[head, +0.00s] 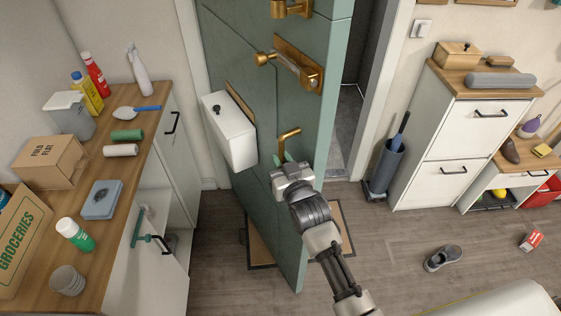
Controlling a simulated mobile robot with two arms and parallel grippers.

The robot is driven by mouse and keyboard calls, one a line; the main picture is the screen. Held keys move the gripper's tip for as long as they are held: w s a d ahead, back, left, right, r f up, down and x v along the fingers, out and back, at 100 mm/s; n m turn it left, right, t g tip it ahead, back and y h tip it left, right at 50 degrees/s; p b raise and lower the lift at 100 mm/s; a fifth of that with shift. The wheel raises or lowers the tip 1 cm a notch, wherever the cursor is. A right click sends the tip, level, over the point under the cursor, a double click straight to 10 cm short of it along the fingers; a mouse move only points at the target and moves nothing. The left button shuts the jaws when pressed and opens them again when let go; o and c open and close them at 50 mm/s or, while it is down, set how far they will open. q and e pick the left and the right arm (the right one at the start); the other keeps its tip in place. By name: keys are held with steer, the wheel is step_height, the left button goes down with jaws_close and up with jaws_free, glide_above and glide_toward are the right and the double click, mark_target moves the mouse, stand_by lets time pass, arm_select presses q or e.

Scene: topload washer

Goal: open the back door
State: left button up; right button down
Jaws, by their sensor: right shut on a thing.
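The back door (250,55) is a green panel in the middle of the head view. It stands ajar, with a gap to its right showing grey floor (345,125) beyond. My left gripper is not in view.
A white box (230,135) is fixed to the door. A doormat (342,232) lies under it. A wooden counter (135,185) with bottles and boxes stands left, an open cabinet door below. A grey shoe (443,258) lies on the floor right, near a white cabinet (470,135).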

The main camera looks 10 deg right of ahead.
steer(key=shift+w+d+r, duration=0.1)
steer(key=shift+r, duration=0.1)
steer(key=c, duration=1.4)
jaws_free()
steer(key=o, duration=0.3)
steer(key=shift+f, duration=0.15)
steer(key=s+d+b, duration=0.1)
steer(key=s+b, duration=0.1)
steer(key=s, duration=0.8)
steer(key=shift+s+d, duration=0.3)
